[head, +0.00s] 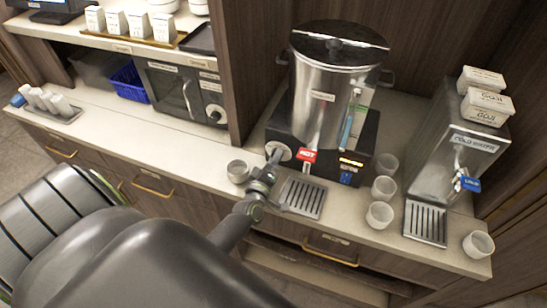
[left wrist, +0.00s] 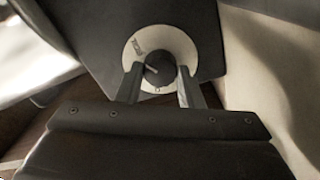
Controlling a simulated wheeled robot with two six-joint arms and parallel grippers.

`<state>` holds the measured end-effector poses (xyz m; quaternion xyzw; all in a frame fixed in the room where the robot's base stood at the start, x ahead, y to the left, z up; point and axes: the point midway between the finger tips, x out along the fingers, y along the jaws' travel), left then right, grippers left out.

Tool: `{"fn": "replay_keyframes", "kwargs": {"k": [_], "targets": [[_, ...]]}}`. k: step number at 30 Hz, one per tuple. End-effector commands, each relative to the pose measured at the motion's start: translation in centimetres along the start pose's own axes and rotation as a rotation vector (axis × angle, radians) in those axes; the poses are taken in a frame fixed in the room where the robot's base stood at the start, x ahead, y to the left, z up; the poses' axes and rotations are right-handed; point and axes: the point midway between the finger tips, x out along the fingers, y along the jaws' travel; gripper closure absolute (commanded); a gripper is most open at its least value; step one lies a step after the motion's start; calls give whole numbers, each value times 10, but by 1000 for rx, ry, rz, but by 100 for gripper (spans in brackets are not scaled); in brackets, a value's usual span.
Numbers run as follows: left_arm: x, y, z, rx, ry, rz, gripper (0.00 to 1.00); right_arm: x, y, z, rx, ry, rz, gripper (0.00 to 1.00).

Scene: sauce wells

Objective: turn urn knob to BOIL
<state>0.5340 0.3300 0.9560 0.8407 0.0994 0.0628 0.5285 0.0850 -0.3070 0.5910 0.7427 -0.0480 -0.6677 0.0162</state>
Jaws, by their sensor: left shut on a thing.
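The steel urn (head: 323,100) stands on a black base against the wood panel. Its round pale dial plate (head: 281,150) is on the left of the base front, partly hidden by my gripper. In the left wrist view the dial plate (left wrist: 138,47) surrounds a dark knob (left wrist: 159,70) with a light pointer line that points to the upper left. Small lettering on the plate is too blurred to read. My left gripper (head: 274,158) is shut on the knob, one finger on each side; its fingers also show in the left wrist view (left wrist: 160,82). My right gripper is not seen.
A red HOT tap (head: 307,155) and a drip tray (head: 302,197) are just right of my gripper. Pale cups (head: 379,214) and a COLD WATER dispenser (head: 455,150) stand further right. A microwave (head: 185,92) is at the left.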

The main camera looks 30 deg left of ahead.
Motion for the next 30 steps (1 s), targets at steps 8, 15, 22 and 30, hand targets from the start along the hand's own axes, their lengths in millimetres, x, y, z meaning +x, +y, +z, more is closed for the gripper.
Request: {"fn": "replay_keyframes", "kwargs": {"k": [8,15,22,30], "targets": [[-1,-1,1,78,-3,-5,89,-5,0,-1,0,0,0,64],[-1,-2,1,94,-3,-4,89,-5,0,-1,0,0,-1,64],[-1,-2,1,94,-3,-4,89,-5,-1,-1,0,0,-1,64],[0,-1,0,92,-1,-2,45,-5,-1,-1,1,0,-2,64]]}}
